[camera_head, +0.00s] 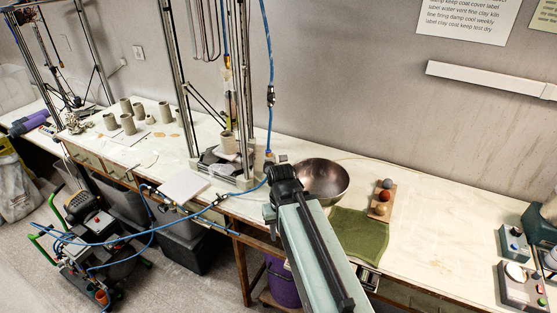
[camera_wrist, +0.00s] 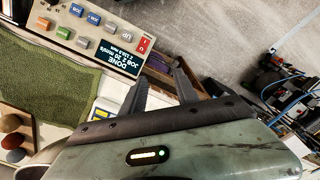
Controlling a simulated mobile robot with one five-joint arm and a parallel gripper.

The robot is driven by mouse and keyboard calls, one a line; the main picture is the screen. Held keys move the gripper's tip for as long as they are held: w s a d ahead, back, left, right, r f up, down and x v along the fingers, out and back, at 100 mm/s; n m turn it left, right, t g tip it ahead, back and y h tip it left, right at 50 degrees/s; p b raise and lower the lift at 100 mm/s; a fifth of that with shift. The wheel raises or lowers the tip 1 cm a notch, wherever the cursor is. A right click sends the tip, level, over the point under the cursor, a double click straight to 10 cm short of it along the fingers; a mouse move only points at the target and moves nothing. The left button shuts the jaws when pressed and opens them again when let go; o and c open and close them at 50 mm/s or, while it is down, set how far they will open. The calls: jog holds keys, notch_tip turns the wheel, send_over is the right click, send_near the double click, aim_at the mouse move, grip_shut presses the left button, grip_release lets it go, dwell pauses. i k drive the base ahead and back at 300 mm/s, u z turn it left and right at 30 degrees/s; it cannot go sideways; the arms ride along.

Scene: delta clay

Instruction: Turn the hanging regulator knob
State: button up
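A blue hose (camera_head: 267,45) hangs down the wall in the head view, with a small dark inline fitting (camera_head: 270,96) on it. This may be the hanging regulator; a knob on it is too small to make out. My gripper (camera_head: 277,162) is below that fitting, above the bench and close to the hose's lower end; whether it touches the hose is unclear. In the wrist view the two dark fingers of my gripper (camera_wrist: 163,72) stand apart with nothing held between them. Neither hose nor knob shows between the fingers there.
A metal bowl (camera_head: 322,180), a wooden rack of coloured balls (camera_head: 381,210) and a green cloth (camera_head: 360,236) lie right of my gripper. A printer frame (camera_head: 184,75) stands left. A control box (camera_wrist: 92,30) shows in the wrist view. A compressor (camera_head: 85,208) stands on the floor.

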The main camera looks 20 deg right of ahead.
aim_at(282, 158)
jog(key=u, duration=1.6)
jog(key=k, duration=2.2)
jog(key=z, duration=1.05)
jog(key=i, duration=1)
jog(key=u, duration=0.1)
